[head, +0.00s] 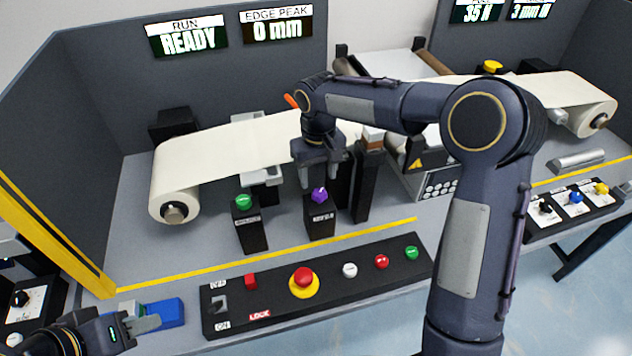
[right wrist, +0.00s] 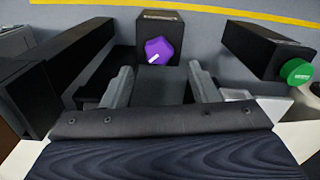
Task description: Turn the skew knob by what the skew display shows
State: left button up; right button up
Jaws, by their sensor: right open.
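A purple knob (head: 319,194) with a white pointer mark sits on a black post (head: 320,222); I take it for the skew knob, as the post's label is too small to read. It also shows in the right wrist view (right wrist: 159,51), just beyond the fingertips and between them. My right gripper (head: 320,180) is open and empty, pointing down over the knob; I see no contact. A display reading "3 mm R" (head: 530,11) is at the top right, its title cut off. My left gripper (head: 142,322) is at the lower left, beside a blue block (head: 165,312); its jaws are unclear.
A green knob (head: 243,202) stands on a post to the left. A taller black post (head: 367,185) is close on the right. The white belt (head: 220,150) runs behind. A button panel (head: 330,300) with a red emergency button (head: 303,278) lies in front, past a yellow line.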

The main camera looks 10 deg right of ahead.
aim_at(317, 192)
jog(key=shift+f, duration=2.3)
jog(key=shift+d, duration=0.1)
jog(key=shift+c, duration=0.4)
jog(key=c, duration=0.9)
jog(key=shift+n, duration=0.3)
jog(key=n, duration=0.5)
jog(key=shift+r+n+p, duration=0.1)
jog(key=shift+n+p, duration=0.2)
jog(key=n, duration=0.5)
jog(key=shift+a, duration=0.2)
jog(key=shift+n, duration=0.4)
